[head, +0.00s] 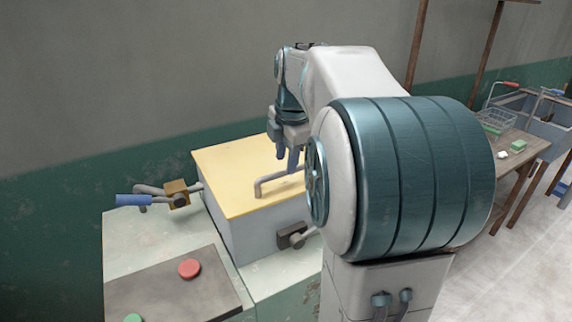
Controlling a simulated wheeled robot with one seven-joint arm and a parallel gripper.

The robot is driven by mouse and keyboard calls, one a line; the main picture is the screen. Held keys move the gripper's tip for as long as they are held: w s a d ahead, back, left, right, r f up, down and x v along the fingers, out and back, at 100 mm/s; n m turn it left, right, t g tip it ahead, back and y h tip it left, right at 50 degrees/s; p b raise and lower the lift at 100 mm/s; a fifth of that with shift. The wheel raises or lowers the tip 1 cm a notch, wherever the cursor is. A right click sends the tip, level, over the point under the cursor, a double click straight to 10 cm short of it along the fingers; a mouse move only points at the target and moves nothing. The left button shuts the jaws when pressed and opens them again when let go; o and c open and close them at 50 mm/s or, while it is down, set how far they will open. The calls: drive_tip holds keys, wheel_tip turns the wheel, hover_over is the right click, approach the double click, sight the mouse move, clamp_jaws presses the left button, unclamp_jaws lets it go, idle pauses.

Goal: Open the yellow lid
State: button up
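The yellow lid (235,172) lies flat and shut on top of a grey box (265,231) on the bench. A grey bar handle (272,182) stands up from the lid near its front right part. My gripper (288,160) points down over the right part of the lid, behind the handle. Its blue-grey fingers show partly, and I cannot tell whether they touch the lid or handle. My arm hides the right end of the lid and the box.
Left of the box is a lever with a blue grip (133,200) on a brass block (177,193). A dark panel (165,298) with a red button (189,268) and a green button (133,318) is in front. A dark latch (292,236) is on the box front. A wooden table (525,150) stands at right.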

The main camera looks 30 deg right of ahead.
drive_tip(key=shift+w+f, duration=0.15)
drive_tip(key=shift+f, duration=0.55)
drive_tip(key=shift+w+f, duration=0.1)
drive_tip(key=shift+f, duration=0.6)
